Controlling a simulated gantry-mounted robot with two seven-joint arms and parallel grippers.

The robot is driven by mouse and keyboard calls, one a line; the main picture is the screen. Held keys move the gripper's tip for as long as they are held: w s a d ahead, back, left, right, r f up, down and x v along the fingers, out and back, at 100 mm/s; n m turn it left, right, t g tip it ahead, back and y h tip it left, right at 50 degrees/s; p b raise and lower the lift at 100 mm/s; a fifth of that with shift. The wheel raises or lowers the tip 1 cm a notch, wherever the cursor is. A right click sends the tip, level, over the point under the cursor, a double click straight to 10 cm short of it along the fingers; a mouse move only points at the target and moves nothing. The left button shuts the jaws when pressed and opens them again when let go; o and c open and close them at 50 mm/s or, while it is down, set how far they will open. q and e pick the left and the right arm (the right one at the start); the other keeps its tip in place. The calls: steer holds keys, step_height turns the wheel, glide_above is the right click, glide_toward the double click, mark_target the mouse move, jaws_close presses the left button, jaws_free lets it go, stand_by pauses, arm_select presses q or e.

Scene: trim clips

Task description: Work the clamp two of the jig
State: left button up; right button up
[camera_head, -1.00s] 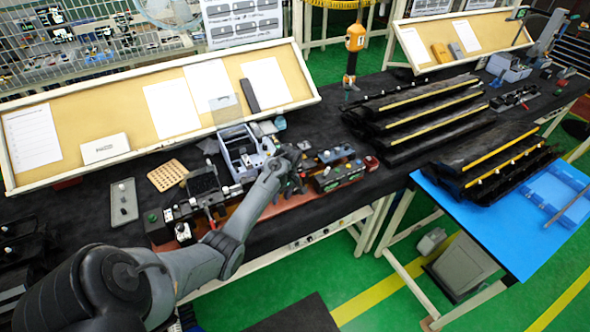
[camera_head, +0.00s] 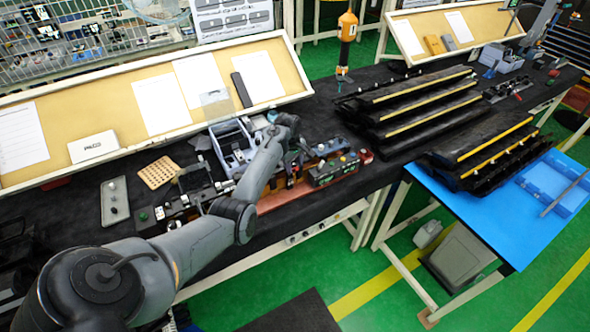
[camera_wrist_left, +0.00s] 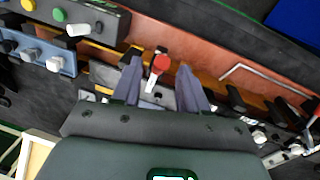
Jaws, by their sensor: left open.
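The jig is a long reddish-brown base (camera_head: 272,201) on the black bench, with metal and black fittings on it; the base also shows in the left wrist view (camera_wrist_left: 222,48). A clamp lever with a red tip (camera_wrist_left: 160,63) stands between my left fingers in the left wrist view. I cannot tell from any label which clamp is number two. My left gripper (camera_wrist_left: 160,88) is open, one finger on each side of the lever, with gaps visible. In the head view my left gripper (camera_head: 291,165) is over the jig, partly hidden by its own wrist. My right gripper is not seen.
A button box (camera_head: 334,170) stands right beside the gripper; it also shows in the left wrist view (camera_wrist_left: 75,17). A grey-blue bin (camera_head: 231,142) is behind the arm. Black stepped racks (camera_head: 420,108) stand to the right. A bent metal rod (camera_wrist_left: 262,76) lies on the base.

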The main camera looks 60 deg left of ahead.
arm_select(q)
steer(key=shift+w+f, duration=0.2)
steer(key=shift+f, duration=1.45)
jaws_close()
